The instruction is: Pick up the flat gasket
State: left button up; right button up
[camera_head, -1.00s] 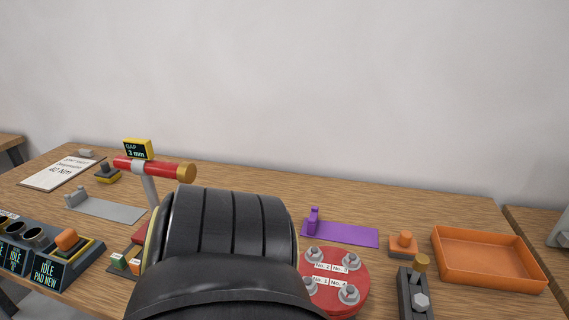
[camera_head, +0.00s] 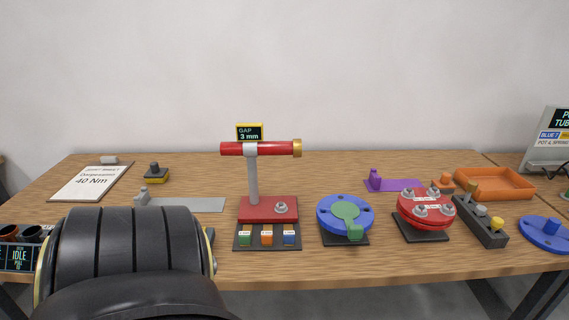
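No part is clearly labelled as the flat gasket. A flat green disc with a raised green tab (camera_head: 346,212) lies on a round blue flange (camera_head: 324,222) on a dark base, right of the middle of the table, and may be it. A thin grey flat piece with a small upright grip (camera_head: 190,204) lies left of the middle. A similar purple flat piece (camera_head: 400,186) lies at the back right. A black link of my own arm fills the lower left. Neither of my grippers shows.
A red press-like stand (camera_head: 253,180) with a "GAP 3 mm" display stands mid-table. To the right are a red bolted flange (camera_head: 425,206), a dark block with knobs (camera_head: 480,224), an orange tray (camera_head: 495,184) and another blue flange (camera_head: 546,235). The back middle is clear.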

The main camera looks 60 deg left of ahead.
aim_at(347, 211)
jog(key=k, duration=0.7)
jog(key=u, duration=2.05)
jog(key=i, duration=0.5)
jog(key=z, duration=0.05)
